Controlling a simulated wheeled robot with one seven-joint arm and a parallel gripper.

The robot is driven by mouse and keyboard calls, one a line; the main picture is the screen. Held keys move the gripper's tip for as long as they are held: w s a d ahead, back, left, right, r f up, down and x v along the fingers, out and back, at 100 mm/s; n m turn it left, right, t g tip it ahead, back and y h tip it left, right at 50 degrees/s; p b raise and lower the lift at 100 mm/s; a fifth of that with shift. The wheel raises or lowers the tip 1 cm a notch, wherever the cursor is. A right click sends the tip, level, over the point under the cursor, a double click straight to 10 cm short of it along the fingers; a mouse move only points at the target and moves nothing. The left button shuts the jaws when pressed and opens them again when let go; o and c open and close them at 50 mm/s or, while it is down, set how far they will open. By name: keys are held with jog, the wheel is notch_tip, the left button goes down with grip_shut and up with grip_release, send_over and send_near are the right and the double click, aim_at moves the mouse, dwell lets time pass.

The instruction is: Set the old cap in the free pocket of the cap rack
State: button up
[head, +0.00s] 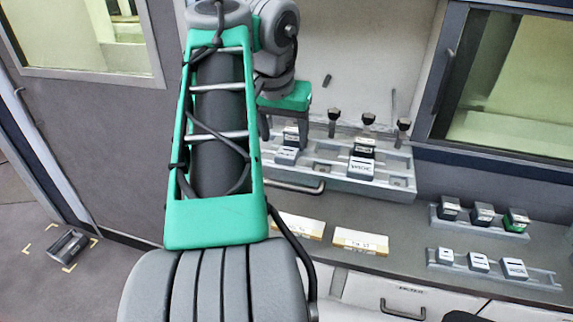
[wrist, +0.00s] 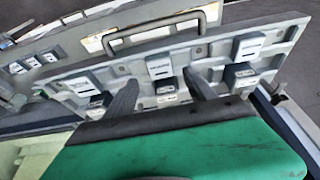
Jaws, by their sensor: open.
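My gripper (head: 284,128) is open over the left part of a grey fixture plate (head: 325,178) on the bench. In the wrist view, the fingers of my gripper (wrist: 161,78) stand apart, with a white-faced block (wrist: 158,67) and a darker labelled piece (wrist: 166,91) in line between them. I cannot tell whether they touch. More such blocks sit on the plate, one of them (head: 361,168) at its middle. I cannot tell which piece is the old cap. Two racks stand at right: the back rack (head: 441,221) holds dark caps, one green-based; the front rack (head: 549,281) holds pale-faced caps.
Two labelled cards (head: 361,241) lie on the bench, with bare bench between cards and racks. A grey device (head: 67,244) sits on the floor at left.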

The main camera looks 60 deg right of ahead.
aim_at(287, 153)
jog(key=b+x, duration=0.4)
jog(key=x, duration=0.1)
jog(key=shift+d+f, duration=0.1)
jog(key=shift+f, duration=0.25)
grip_shut()
dwell(1.0)
notch_tip(287, 153, up, 9)
jog(key=p, duration=0.9)
